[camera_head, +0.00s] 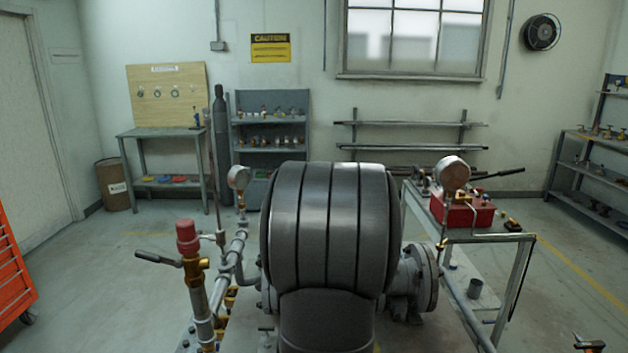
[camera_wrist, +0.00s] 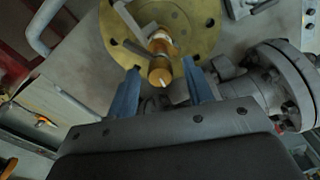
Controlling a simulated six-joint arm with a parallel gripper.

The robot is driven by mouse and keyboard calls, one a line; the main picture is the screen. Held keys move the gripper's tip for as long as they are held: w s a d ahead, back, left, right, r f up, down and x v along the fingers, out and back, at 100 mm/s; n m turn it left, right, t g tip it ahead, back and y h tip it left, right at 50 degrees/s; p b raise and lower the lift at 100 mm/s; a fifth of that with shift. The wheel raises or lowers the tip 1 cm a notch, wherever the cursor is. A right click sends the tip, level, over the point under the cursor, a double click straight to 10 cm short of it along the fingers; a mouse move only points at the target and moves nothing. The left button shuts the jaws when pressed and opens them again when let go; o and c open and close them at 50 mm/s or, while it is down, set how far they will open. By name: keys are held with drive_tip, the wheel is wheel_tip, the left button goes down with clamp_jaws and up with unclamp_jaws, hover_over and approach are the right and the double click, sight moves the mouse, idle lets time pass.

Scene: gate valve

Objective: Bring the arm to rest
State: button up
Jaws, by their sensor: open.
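My gripper (camera_wrist: 160,68) shows in the wrist view with its two blue fingers apart. A brass stem (camera_wrist: 160,47) with a rounded end appears in the gap between the fingertips. I see no finger closed on it, and the depth between them is hard to tell. Behind the stem is a round yellow plate (camera_wrist: 196,22) with holes in it. A grey bolted flange (camera_wrist: 286,72) on a pipe is to the right of the fingers. In the head view my own arm fills the middle and hides the gripper and the part of the valve assembly behind it.
Left of my arm stands a brass valve with a red cap (camera_head: 188,236), and a gauge (camera_head: 239,177) behind it. On the right are a flanged pipe (camera_head: 428,276), another gauge (camera_head: 453,172) and a red toolbox (camera_head: 462,209). Open floor lies behind, before the wall shelves.

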drive_tip(key=shift+m, duration=0.5)
drive_tip(key=shift+o, duration=0.5)
drive_tip(key=shift+s+a, duration=0.1)
drive_tip(key=a+r+m+g+y, duration=0.15)
drive_tip(key=a+m+y, duration=0.25)
drive_tip(key=a+m, duration=0.55)
drive_tip(key=shift+n+g, duration=0.25)
drive_tip(key=shift+n, duration=0.6)
drive_tip(key=x, duration=0.6)
drive_tip(key=a+x, duration=0.1)
drive_tip(key=x, duration=1.1)
drive_tip(key=shift+s+a+r, duration=0.2)
drive_tip(key=shift+s+a, duration=0.05)
drive_tip(key=c, duration=1)
